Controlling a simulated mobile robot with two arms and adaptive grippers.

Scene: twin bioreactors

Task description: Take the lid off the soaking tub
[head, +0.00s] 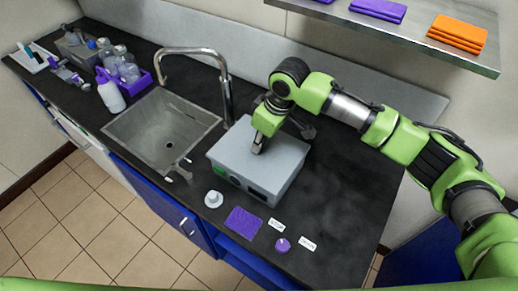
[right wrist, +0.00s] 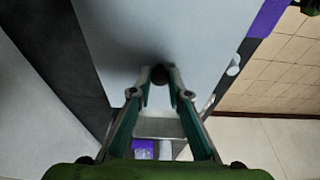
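The soaking tub (head: 238,178) is a grey box on the dark counter, right of the sink. Its pale grey lid (head: 285,152) covers the top and looks seated and level. The lid also fills much of the right wrist view (right wrist: 200,30). My right gripper (head: 259,147) reaches down onto the middle of the lid. In the right wrist view its fingertips (right wrist: 160,77) are close together, one on each side of a small dark knob (right wrist: 159,72) on the lid, and seem to touch it. In the head view the gripper hides the knob. My left gripper is not in view.
The sink (head: 162,128) and tall faucet (head: 222,85) stand left of the tub. In front lie a white round piece (head: 213,199), purple cloth (head: 243,222), purple round item (head: 282,245) and labels. A shelf (head: 400,30) with folded cloths hangs above. Counter right of the tub is clear.

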